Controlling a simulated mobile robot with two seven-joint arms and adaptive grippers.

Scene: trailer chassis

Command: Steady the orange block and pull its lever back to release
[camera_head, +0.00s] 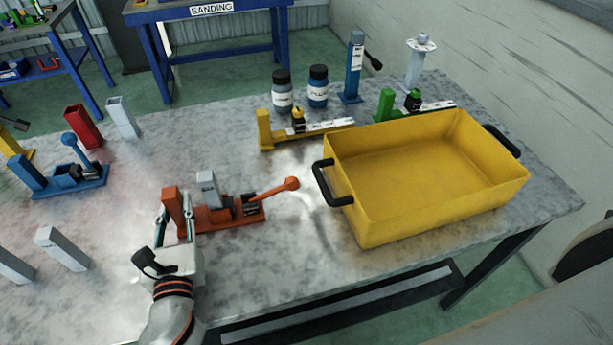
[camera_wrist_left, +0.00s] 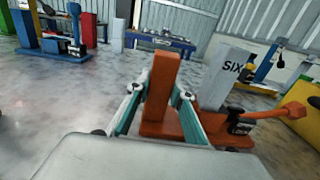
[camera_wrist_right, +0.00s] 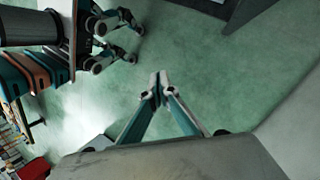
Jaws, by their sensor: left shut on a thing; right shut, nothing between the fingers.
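The orange block (camera_head: 218,217) stands on the grey table, with an upright orange post at its left end and a grey block on its middle. Its lever (camera_head: 275,189) sticks out to the right, slightly raised, with a round orange knob at its end. My left gripper (camera_head: 175,222) is shut on the block's upright post. In the left wrist view the post (camera_wrist_left: 162,85) stands between the fingers, and the lever (camera_wrist_left: 275,114) points right. My right gripper (camera_wrist_right: 159,88) is shut and empty above the green floor, away from the block; it is outside the head view.
A yellow bin (camera_head: 365,215) with black handles stands right of the lever. A yellow block (camera_head: 265,130), a green block (camera_head: 385,104) and two bottles stand behind. The table in front of the bin is clear.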

